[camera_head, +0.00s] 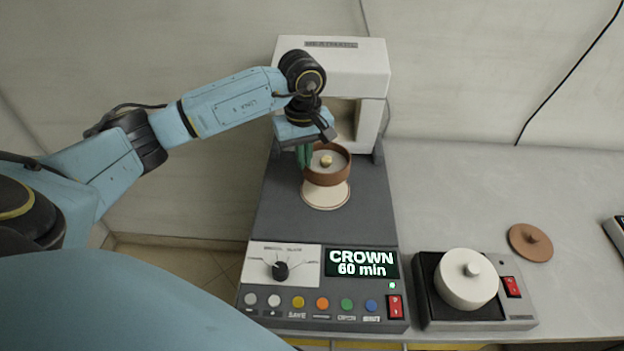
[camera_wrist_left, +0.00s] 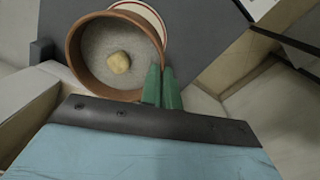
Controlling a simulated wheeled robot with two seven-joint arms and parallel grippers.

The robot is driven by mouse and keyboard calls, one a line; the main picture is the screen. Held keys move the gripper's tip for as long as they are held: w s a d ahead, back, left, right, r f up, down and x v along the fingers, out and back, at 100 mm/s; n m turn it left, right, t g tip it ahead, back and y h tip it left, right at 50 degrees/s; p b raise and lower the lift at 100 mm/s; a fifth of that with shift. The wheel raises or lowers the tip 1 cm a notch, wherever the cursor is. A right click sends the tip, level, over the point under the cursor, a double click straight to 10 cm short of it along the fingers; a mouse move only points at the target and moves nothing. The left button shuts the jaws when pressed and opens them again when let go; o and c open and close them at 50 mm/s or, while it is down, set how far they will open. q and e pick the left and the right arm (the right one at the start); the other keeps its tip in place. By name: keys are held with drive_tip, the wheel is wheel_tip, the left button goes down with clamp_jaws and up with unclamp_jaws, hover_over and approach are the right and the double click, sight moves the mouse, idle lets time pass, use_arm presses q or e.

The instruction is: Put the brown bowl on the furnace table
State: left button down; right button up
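The brown bowl (camera_head: 327,175) has a pale inside with a small tan lump in it. It also shows in the left wrist view (camera_wrist_left: 77,68), upright. My left gripper (camera_head: 304,157) has its green fingers close together at the bowl's rim, pinching the wall; they also show in the wrist view (camera_wrist_left: 162,86). The round cream furnace table (camera_head: 326,197) with a brown edge lies on the grey furnace base. The bowl overlaps its far part; I cannot tell whether the bowl touches it. My right gripper is not in view.
The white furnace head (camera_head: 355,68) stands behind the bowl. The front panel's display (camera_head: 361,264) reads "CROWN 60 min". To the right, a white lidded pot (camera_head: 466,285) sits on a small heater, and a brown lid (camera_head: 530,243) lies on the counter. The back right counter is clear.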

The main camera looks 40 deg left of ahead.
sight(305, 175)
use_arm(q)
drive_tip(key=shift+f, duration=3.1)
drive_tip(key=shift+f, duration=0.1)
drive_tip(key=c, duration=2.1)
unclamp_jaws()
drive_tip(key=shift+f, duration=0.15)
drive_tip(key=o, duration=0.5)
drive_tip(key=shift+c, duration=0.2)
drive_tip(key=shift+r, duration=0.2)
wheel_tip(305, 175, up, 12)
drive_tip(key=shift+r, duration=0.1)
